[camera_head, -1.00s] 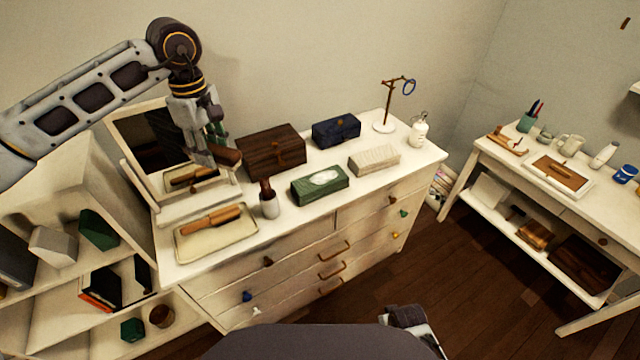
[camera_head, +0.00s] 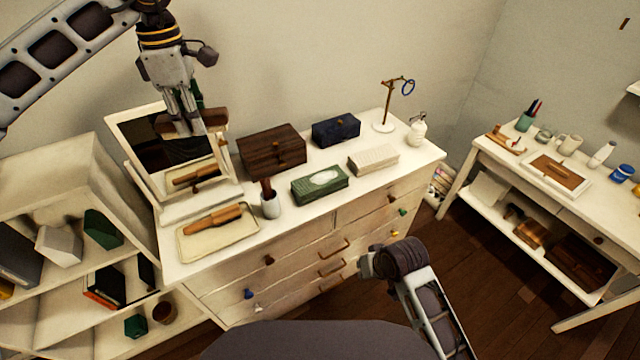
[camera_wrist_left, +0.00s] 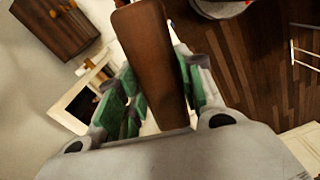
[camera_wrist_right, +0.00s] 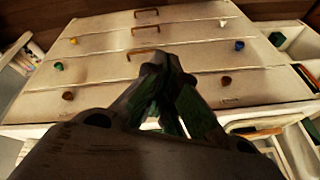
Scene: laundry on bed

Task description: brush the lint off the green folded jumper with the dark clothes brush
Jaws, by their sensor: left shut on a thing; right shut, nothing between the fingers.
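My left gripper (camera_head: 184,108) is shut on a brown wooden brush (camera_head: 205,121), held up in front of the mirror above the dresser's left end. In the left wrist view the brush (camera_wrist_left: 152,60) shows as a long brown piece between the green finger pads. Its bristle side is not clear there. My right gripper (camera_wrist_right: 163,75) is shut and empty in the right wrist view, in front of the dresser drawers. I see no green folded jumper in any view.
The dresser (camera_head: 300,222) carries a tray (camera_head: 187,252) with a brown brush, a cup (camera_head: 270,207), a green tissue box (camera_head: 300,192), a dark wooden box (camera_head: 262,150) and the mirror (camera_head: 119,127). A shelf stands left, a side table (camera_head: 478,151) right. Floor between is clear.

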